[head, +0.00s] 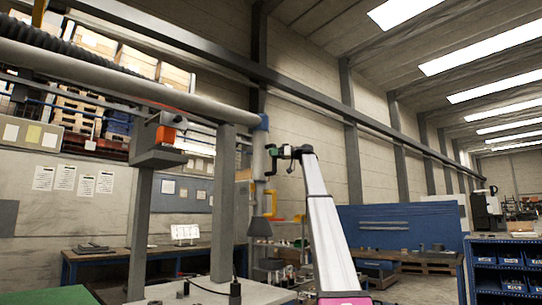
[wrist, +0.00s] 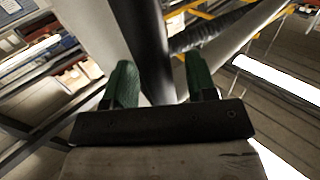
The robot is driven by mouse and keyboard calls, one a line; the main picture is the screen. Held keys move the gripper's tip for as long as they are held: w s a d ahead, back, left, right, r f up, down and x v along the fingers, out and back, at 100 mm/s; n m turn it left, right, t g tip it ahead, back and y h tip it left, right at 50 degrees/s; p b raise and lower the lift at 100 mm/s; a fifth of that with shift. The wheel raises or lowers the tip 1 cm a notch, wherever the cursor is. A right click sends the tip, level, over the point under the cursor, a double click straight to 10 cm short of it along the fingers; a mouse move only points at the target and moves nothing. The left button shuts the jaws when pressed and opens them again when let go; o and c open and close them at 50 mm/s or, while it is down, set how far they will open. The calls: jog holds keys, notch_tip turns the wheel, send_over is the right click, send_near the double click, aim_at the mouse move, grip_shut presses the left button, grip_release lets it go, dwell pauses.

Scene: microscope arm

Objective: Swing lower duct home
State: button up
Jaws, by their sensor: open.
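The lower duct (head: 258,168) is a grey tube hanging almost straight down from a blue joint (head: 262,122) at the end of the long upper duct (head: 150,88). A dark flared hood (head: 259,228) is at its bottom, with a yellow-orange handle (head: 270,197) just above. My gripper (head: 271,160) is at the tip of my raised white arm, overlapping the right side of the lower duct's upper part in the head view. In the wrist view, my gripper (wrist: 162,85) has its green fingers apart. A dark upright shape shows between them; I cannot tell whether they touch it.
A grey post (head: 223,200) stands left of the lower duct, and another post carries an orange box (head: 166,135). A workbench (head: 180,254) runs behind. A blue panel (head: 400,227) and blue shelving (head: 505,265) stand at right. A ribbed black hose (head: 60,45) runs along the upper duct.

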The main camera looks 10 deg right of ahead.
jog(key=v, duration=0.9)
jog(key=shift+s+d, duration=0.1)
